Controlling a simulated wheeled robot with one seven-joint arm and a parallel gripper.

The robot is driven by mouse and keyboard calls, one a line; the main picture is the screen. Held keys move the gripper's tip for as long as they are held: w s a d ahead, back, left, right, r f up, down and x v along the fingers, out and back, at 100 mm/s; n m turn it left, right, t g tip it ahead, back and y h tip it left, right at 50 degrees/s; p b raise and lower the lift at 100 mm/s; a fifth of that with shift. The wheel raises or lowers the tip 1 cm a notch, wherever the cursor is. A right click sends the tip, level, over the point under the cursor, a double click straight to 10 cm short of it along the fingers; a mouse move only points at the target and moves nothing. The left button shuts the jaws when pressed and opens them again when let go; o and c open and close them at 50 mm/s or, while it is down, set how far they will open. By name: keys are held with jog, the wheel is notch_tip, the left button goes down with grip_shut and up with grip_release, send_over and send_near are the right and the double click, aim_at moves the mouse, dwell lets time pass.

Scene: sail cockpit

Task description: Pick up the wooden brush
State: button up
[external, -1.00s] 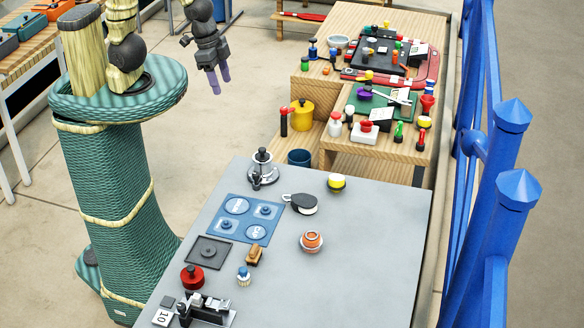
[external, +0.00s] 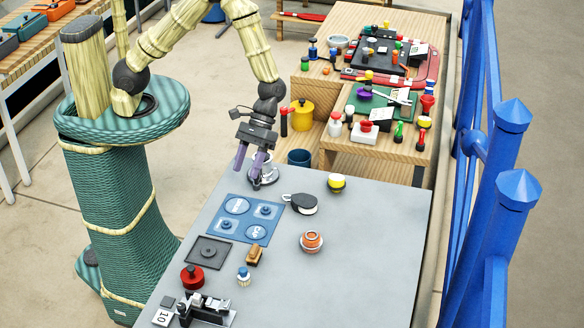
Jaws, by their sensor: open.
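The wooden brush (external: 255,256) is a small brown block lying on the grey table (external: 370,250), just right of a dark square plate. My gripper (external: 247,177) has purple fingers that point down and are spread apart with nothing between them. It hangs at the far left corner of the table, in front of a silver round fitting (external: 268,170) that it partly hides. The brush is well apart from my gripper, nearer the camera.
A blue panel (external: 245,218) with round knobs lies between my gripper and the brush. A dark square plate (external: 208,252), a red knob (external: 193,278) and a small blue-and-white bottle (external: 243,277) stand around the brush. The table's right side is mostly clear.

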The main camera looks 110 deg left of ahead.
jog(key=w+d+f+n+h+b, duration=0.1)
jog(key=w+f+n+h, duration=0.1)
jog(key=w+d+f+n+t+h+b, duration=0.1)
jog(key=w+f+n, duration=0.1)
jog(key=w, duration=0.1)
jog(key=w+d+f+n+h+b, duration=0.1)
jog(key=w+d+f+n+h, duration=0.1)
jog(key=w, duration=0.1)
jog(key=shift+d+t+h, duration=0.1)
jog(key=shift+t+h, duration=0.2)
jog(key=shift+t, duration=0.1)
jog(key=shift+n, duration=0.3)
jog(key=p, duration=0.3)
send_near(252, 258)
jog(key=x, duration=0.3)
jog(key=shift+d+f, duration=0.25)
jog(key=shift+f, duration=0.1)
jog(key=shift+d+f, duration=0.25)
jog(key=shift+d, duration=0.1)
jog(key=shift+p+x, duration=1.05)
jog(key=shift+x, duration=1.65)
jog(key=shift+s, duration=0.1)
